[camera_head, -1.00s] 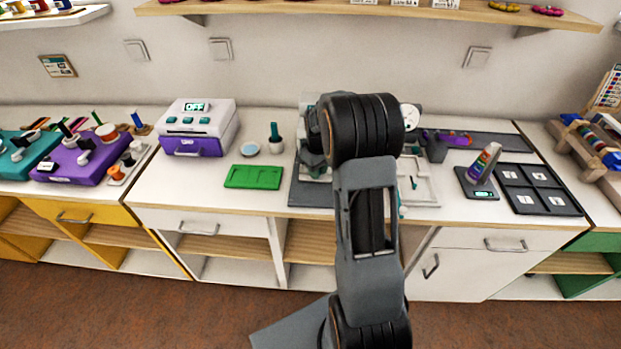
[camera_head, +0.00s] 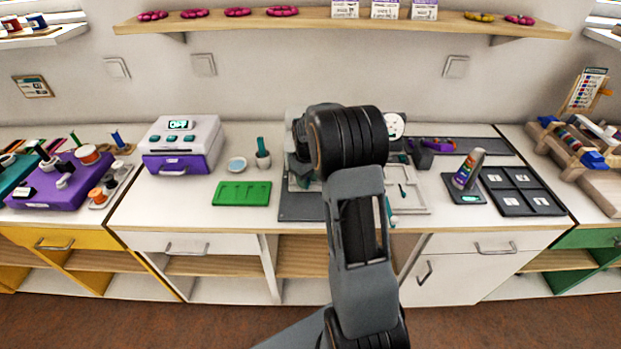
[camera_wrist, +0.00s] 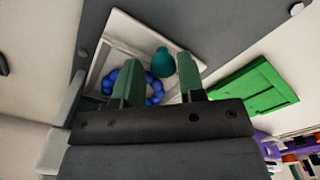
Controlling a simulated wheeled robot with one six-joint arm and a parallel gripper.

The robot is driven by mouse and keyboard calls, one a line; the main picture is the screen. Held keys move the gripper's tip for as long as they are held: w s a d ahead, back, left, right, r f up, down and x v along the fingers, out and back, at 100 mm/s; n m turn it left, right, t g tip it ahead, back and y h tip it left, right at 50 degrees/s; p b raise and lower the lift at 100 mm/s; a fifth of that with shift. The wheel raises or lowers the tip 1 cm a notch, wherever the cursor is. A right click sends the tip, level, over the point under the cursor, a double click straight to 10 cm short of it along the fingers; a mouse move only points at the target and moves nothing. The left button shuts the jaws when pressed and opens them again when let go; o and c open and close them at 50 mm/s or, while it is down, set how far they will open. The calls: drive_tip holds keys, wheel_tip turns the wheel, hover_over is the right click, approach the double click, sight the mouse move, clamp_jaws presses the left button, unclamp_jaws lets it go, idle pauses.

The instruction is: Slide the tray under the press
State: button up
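In the wrist view, a white tray (camera_wrist: 112,52) holds a ring of blue beads (camera_wrist: 153,88). A rounded teal piece (camera_wrist: 163,62), perhaps a knob, shows beside the ring. My gripper (camera_wrist: 158,82) is open, its two green-grey fingers apart over the tray; I see nothing clamped between them. Whether they touch the teal piece cannot be told.

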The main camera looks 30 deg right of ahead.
wheel_tip(320, 180, up, 14)
idle(0.5)
drive_tip(key=shift+f, duration=0.1)
idle(0.4)
